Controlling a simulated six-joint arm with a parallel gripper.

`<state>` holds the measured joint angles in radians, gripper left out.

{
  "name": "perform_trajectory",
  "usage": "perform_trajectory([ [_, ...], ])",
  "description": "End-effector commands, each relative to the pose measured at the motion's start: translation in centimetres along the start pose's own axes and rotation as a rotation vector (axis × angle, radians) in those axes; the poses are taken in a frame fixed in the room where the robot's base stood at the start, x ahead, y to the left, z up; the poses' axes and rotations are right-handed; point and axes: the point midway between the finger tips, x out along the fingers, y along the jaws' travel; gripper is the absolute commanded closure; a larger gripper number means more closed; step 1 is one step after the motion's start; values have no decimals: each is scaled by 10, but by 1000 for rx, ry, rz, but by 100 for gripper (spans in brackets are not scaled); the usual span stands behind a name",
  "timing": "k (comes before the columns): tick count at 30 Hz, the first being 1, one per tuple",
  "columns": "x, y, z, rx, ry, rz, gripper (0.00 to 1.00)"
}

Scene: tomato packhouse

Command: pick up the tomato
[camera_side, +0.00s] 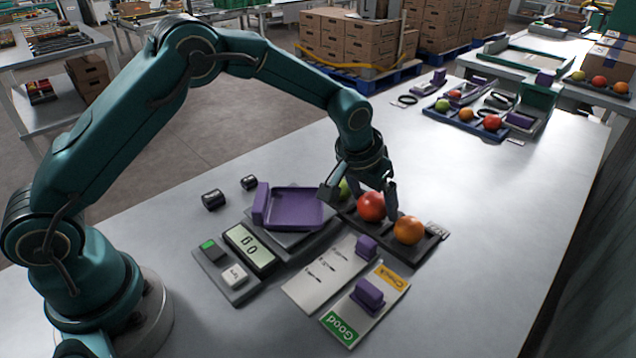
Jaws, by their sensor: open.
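A red tomato (371,208) sits in the middle of a dark tray (428,246). An orange tomato (408,230) sits beside it at the tray's right end. A green tomato (344,189) sits at the left end, partly hidden behind a finger. My gripper (358,200) points down at the tray with its fingers apart and nothing held. One finger is left of the green tomato in the picture; the other is by the right side of the red tomato. I cannot tell whether either finger touches a tomato.
A scale with a purple pan (297,209) and a display (249,249) stands left of the tray. Cards with purple blocks (367,294) lie in front. Two black cylinders (213,200) stand behind the scale. Another tomato tray (466,124) is farther back. The right tabletop is clear.

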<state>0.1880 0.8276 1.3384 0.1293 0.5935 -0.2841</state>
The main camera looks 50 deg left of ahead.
Motion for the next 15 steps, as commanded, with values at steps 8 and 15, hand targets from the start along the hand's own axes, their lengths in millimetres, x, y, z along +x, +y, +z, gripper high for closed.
perform_trajectory([
  [8,2,0,0,0,1,0,12],
  [15,1,0,0,0,1,0,54],
])
